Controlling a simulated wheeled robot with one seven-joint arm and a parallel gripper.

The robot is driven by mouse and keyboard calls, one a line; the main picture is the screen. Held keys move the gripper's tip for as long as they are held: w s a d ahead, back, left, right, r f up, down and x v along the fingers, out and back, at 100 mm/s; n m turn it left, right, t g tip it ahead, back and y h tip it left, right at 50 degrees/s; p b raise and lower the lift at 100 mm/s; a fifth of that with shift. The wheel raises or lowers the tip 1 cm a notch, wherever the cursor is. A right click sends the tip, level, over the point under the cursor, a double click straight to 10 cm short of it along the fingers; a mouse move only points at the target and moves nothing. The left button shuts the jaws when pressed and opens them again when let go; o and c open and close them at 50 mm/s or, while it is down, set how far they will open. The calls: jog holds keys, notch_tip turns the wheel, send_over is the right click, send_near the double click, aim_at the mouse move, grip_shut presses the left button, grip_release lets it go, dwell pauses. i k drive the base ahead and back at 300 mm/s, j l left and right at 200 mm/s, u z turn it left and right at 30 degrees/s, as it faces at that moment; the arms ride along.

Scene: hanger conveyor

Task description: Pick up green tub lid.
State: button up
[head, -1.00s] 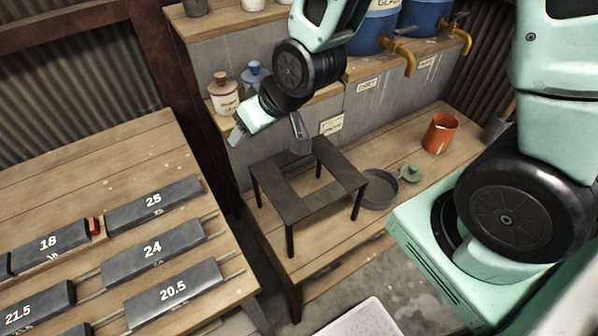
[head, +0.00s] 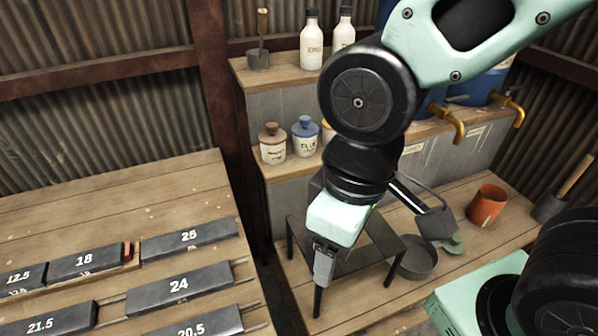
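The green tub lid (head: 456,246), a small disc with a knob, lies on the wooden bench at the right, beside a grey round pan (head: 418,262). One grey finger of my gripper partly covers the lid in the head view. My gripper (head: 381,243) points down with its two fingers wide apart and nothing between them.
An orange pot (head: 487,206) stands right of the lid. Jars with brown (head: 273,145) and blue (head: 305,136) lids stand on the shelf behind, near blue barrels with brass taps (head: 447,127). A table with numbered blocks (head: 178,284) is at the left.

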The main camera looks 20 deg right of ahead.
aim_at(453, 245)
jog(key=l+z, duration=0.75)
jog(key=z, duration=0.2)
